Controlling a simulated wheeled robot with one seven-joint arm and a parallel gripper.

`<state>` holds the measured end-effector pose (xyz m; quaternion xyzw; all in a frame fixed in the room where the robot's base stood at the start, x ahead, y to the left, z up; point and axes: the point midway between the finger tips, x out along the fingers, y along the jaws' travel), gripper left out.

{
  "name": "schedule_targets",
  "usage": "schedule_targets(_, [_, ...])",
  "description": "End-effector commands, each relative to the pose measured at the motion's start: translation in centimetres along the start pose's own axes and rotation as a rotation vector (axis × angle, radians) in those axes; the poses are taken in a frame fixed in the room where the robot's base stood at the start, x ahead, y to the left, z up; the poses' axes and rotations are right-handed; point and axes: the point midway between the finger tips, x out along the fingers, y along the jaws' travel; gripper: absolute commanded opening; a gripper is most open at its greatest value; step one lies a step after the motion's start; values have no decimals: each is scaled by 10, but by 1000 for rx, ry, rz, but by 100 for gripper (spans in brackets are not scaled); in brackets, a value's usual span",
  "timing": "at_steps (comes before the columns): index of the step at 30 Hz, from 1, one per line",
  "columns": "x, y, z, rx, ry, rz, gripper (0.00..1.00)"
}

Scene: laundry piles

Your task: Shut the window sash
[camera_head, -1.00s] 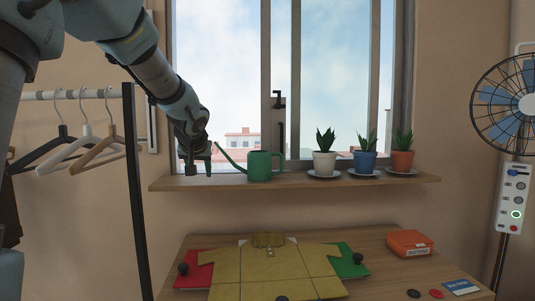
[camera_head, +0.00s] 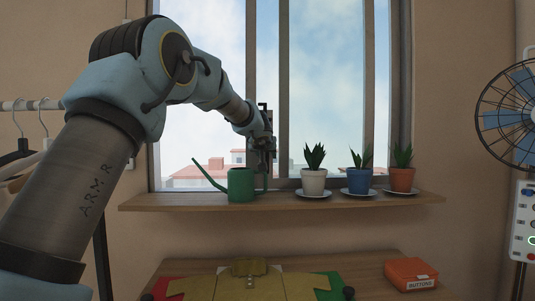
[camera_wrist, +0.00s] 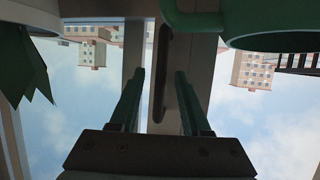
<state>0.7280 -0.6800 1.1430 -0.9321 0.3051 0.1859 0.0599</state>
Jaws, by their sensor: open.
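The window sash (camera_head: 284,80) has an upright grey stile with a dark handle (camera_head: 264,107); glass and a second upright bar are to its right. To its left is a wide, tall gap framing sky and buildings. My gripper (camera_head: 264,160) is in front of the stile, just above the sill, and hides most of the handle. In the wrist view, my gripper (camera_wrist: 160,73) is open, with one green finger on each side of the dark upright handle (camera_wrist: 159,95). I cannot tell whether either finger touches it.
A green watering can (camera_head: 241,186) stands on the sill (camera_head: 220,204) close beside my gripper. To the right stand a white pot (camera_head: 313,182), a blue pot (camera_head: 358,180) and an orange pot (camera_head: 402,180).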

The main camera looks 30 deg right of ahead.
Motion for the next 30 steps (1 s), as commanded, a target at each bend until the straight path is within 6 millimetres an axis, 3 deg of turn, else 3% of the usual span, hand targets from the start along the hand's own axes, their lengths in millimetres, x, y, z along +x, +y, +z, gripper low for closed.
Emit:
schedule_targets(6, [18, 0, 0, 0, -1, 0, 47])
schedule_targets(16, [20, 0, 0, 0, 1, 0, 47])
schedule_targets(28, [20, 0, 0, 0, 0, 0, 2])
schedule_targets(30, [20, 0, 0, 0, 0, 0, 0])
